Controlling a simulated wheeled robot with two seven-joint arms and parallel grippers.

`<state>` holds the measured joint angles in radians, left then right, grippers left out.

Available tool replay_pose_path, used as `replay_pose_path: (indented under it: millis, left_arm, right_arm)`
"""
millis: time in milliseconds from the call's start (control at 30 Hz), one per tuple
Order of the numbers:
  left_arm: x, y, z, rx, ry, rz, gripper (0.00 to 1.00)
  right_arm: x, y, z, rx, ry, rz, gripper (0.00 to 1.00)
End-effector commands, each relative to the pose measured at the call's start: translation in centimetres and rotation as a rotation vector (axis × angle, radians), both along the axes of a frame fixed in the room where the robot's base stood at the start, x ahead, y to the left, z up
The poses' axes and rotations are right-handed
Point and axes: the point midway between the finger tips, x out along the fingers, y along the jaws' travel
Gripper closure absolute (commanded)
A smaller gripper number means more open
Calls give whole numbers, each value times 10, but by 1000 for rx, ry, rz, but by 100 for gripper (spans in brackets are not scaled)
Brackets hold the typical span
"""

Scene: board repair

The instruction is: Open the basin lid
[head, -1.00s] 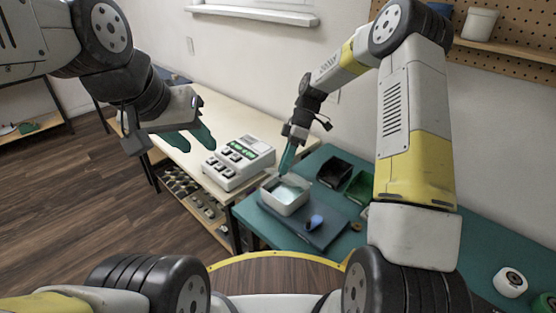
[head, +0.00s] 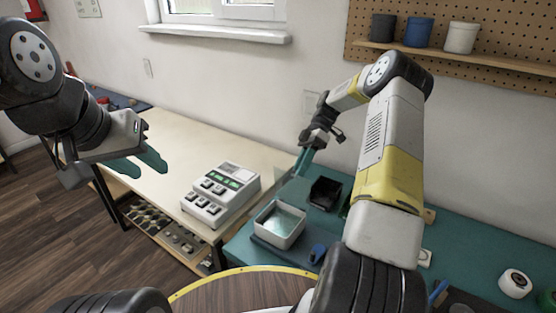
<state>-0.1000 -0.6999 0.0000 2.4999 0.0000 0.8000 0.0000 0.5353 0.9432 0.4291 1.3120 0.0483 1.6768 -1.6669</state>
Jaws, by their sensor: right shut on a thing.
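The basin (head: 278,240) is a small white rectangular tub on the teal bench, with a pale teal inside showing from above. My right gripper (head: 300,172) is above and behind the basin, clear of its rim, fingers pointing down. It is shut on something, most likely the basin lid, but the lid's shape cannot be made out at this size.
A white device with buttons (head: 221,195) stands on the pale table (head: 170,150) left of the basin. A black bin (head: 325,194) and a blue tool (head: 318,253) are close to the basin. A white tape roll (head: 515,283) lies at far right.

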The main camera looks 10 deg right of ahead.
Motion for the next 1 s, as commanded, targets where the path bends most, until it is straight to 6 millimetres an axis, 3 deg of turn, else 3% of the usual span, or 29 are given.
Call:
replay_pose_path:
  millis: [33, 300, 1000]
  left_arm:
    - [0, 0, 0, 0, 0, 0, 64]
    - [0, 0, 0, 0, 0, 0, 64]
    - [0, 0, 0, 0, 0, 0, 64]
  right_arm:
    - [5, -3, -9, -7, -12, -7, 100]
    - [11, -13, -16, -8, -9, -3, 100]
    - [14, -13, -21, -3, -6, 2, 100]
